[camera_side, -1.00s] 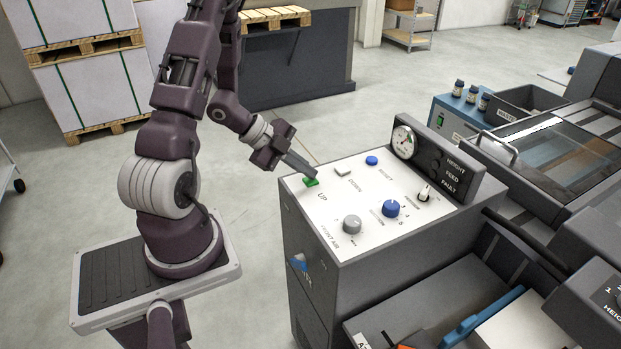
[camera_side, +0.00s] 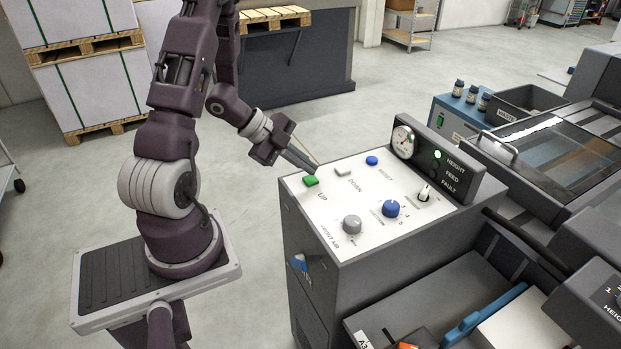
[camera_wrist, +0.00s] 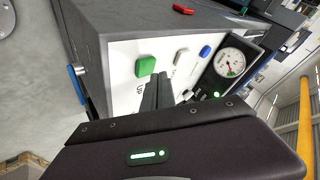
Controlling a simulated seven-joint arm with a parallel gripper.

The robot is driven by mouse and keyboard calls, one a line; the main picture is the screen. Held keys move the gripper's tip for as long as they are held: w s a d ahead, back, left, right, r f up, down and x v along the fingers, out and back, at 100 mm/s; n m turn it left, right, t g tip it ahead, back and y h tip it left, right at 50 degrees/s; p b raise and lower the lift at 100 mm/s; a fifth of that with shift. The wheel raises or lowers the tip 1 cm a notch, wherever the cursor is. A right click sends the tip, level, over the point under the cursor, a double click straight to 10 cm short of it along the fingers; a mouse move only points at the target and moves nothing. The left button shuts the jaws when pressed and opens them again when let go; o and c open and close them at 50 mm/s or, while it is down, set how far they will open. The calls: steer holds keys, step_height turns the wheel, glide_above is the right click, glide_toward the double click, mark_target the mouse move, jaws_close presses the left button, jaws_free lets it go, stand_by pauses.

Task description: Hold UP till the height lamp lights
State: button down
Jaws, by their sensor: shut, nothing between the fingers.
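The green UP button (camera_side: 311,181) is at the far left corner of the white panel. It also shows uncovered in the wrist view (camera_wrist: 146,66). The HEIGHT lamp (camera_side: 437,154) is lit green on the dark lamp block; it glows in the wrist view too (camera_wrist: 217,95). My gripper (camera_side: 314,168) is shut and empty, its fingertips just above the panel's back edge, off the UP button. In the wrist view the fingers (camera_wrist: 160,80) point between the green button and the pale DOWN button (camera_wrist: 180,56). The FEED and FAULT lamps (camera_side: 436,170) are dark.
A blue RESET button (camera_side: 372,161), a blue knob (camera_side: 391,208), a grey knob (camera_side: 352,224) and a small switch (camera_side: 424,193) stand on the panel. A dial gauge (camera_side: 403,141) sits beside the lamps. The space above the panel is free.

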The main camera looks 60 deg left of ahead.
steer(key=shift+r, duration=0.2)
steer(key=shift+r, duration=2.45)
steer(key=w+a+r+n+t+y, duration=0.1)
steer(key=w+a+r+n+y, duration=0.1)
steer(key=w+r+y, duration=0.25)
step_height(320, 180, up, 11)
steer(key=n+y, duration=0.4)
steer(key=n, duration=0.2)
glide_above(306, 178)
steer(key=w+d, duration=0.2)
steer(key=s+d+n+g+h, duration=0.3)
steer(key=s+d+n+h, duration=0.1)
steer(key=s+d, duration=1.3)
steer(key=shift+d+f+n+g+h, duration=0.2)
steer(key=shift+d+n+g+h, duration=0.2)
steer(key=shift+n, duration=0.5)
